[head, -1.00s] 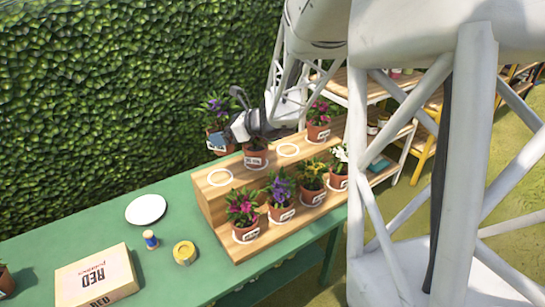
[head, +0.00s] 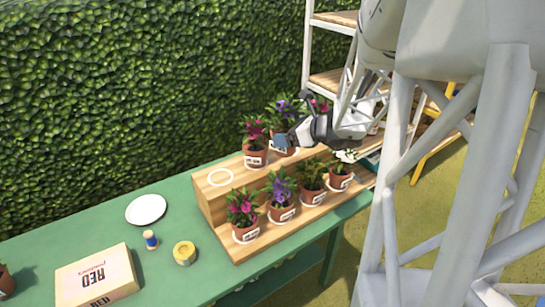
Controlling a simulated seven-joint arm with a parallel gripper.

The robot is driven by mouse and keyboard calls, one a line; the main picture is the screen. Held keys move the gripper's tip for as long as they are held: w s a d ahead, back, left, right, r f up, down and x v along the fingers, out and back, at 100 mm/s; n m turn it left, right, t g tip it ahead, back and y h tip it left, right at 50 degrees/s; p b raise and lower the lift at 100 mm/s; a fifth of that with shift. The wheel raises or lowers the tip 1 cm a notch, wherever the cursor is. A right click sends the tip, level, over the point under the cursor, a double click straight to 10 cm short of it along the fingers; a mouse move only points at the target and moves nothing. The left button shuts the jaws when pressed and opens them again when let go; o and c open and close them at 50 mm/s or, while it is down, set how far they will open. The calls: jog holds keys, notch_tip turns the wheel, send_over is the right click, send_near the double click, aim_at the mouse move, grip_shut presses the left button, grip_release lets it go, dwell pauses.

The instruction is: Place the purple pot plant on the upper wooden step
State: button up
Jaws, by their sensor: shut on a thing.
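The purple pot plant (head: 285,108) is at the upper wooden step (head: 204,194), with purple flowers and a terracotta pot. My gripper (head: 281,141) is shut on its pot, reaching in from the right and covering part of it. The pot is where a white ring showed earlier, right of a magenta plant (head: 254,151). I cannot tell whether it touches the step. Another plant with purple flowers (head: 281,194) stands on the lower step.
An empty white ring (head: 220,177) marks the left of the upper step. Several potted plants line the lower step. A pink-flowered plant (head: 320,105) is partly hidden behind my gripper. A white plate (head: 146,209), yellow tin (head: 184,253) and box (head: 97,277) lie on the green table.

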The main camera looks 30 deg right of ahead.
jog(key=shift+s+d+m+h, duration=0.3)
jog(key=shift+s+d+h, duration=0.1)
jog(key=shift+s+d, duration=0.8)
notch_tip(320, 180, down, 5)
jog(key=shift+a+f, duration=0.1)
jog(key=shift+w, duration=0.1)
jog(key=w+d+f, duration=0.1)
jog(key=w+d, duration=0.7)
jog(key=w, duration=0.5)
jog(key=shift+w+f, duration=0.2)
jog(key=shift+w, duration=0.2)
jog(key=shift+f, duration=1.75)
